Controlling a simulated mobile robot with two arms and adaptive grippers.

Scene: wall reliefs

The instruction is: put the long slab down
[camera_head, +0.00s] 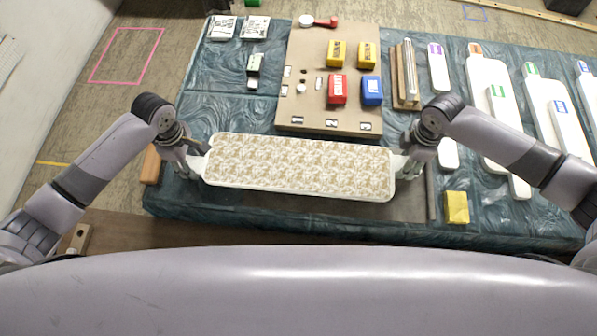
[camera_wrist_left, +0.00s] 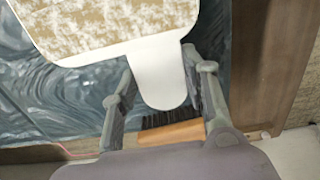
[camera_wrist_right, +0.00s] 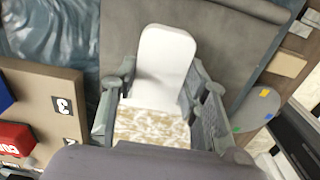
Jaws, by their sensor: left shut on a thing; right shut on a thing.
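The long slab (camera_head: 300,166) is a pale board with a gold-and-white floral face and white rim. It lies level across the front of the table, face up, between my two grippers. My left gripper (camera_head: 197,160) is shut on its left end; the left wrist view shows the white end tab (camera_wrist_left: 160,78) between the fingers. My right gripper (camera_head: 405,165) is shut on the right end; the right wrist view shows a white tab (camera_wrist_right: 165,60) and patterned face between the fingers. Whether the slab touches the surface below cannot be told.
A brown board (camera_head: 310,70) with yellow, red and blue boxes stands just behind the slab. A grey mat (camera_head: 408,207) shows beneath its right end. A yellow block (camera_head: 456,207) lies to the right. Several white slabs fill the table's right side.

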